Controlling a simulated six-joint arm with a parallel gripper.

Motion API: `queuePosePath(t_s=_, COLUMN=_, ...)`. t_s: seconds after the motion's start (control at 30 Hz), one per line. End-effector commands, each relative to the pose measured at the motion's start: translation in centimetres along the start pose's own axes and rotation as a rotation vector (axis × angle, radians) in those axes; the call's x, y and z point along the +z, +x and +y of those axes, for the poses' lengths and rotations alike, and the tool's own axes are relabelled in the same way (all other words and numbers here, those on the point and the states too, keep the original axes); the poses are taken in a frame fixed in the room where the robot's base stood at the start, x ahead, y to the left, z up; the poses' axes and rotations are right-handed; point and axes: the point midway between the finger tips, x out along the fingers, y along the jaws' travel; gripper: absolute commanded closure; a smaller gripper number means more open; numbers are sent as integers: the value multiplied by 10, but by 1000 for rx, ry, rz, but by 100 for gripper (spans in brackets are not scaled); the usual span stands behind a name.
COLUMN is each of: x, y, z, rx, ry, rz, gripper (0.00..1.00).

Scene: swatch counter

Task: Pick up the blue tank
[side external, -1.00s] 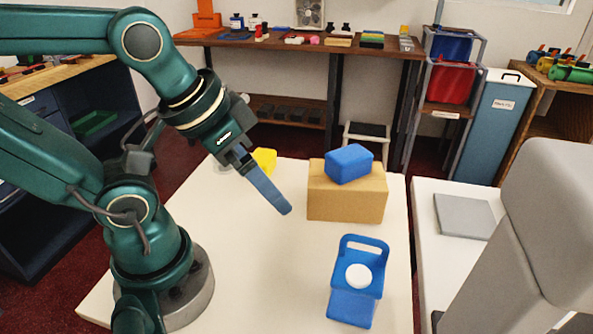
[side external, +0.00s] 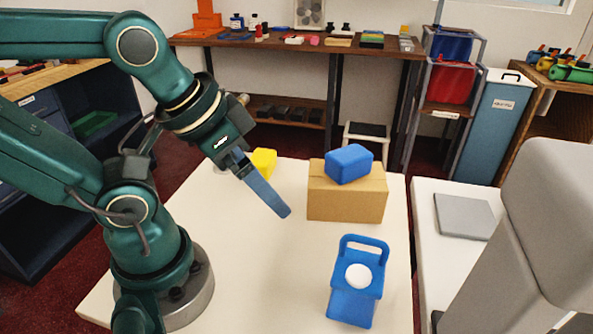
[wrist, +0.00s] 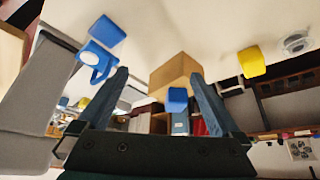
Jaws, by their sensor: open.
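The blue tank (side external: 345,306) has a looped handle and a round white cap, and stands on the white table at the front right in the side view. In the wrist view the tank (wrist: 107,29) shows at the upper left, outside the left finger. My gripper (side external: 287,213) points down and right over the table, to the left of the tank and apart from it. The wrist view shows my gripper (wrist: 160,75) with its two fingers wide apart and nothing held between them. In the side view one finger hides the other.
A cardboard box (side external: 345,205) with a plain blue block (side external: 349,163) on top stands behind the tank. A yellow block (side external: 264,160) sits behind my gripper. A grey plate (side external: 465,216) lies on a second table at the right. The table between my gripper and the tank is clear.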

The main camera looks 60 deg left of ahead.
Motion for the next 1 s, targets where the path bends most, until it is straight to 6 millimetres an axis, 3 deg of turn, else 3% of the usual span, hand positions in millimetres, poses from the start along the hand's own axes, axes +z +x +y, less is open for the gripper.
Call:
queuePosePath(t_s=0.67, x=1, y=0, z=0, rx=0, ry=-16, rz=-6, gripper=0)
queuePosePath(t_s=0.77, x=8, y=-4, z=4, rx=17, ry=-76, rz=-47, gripper=0)
queuePosePath(t_s=1.0, x=-5, y=-31, z=34, rx=130, ry=-326, rz=-247, gripper=0)
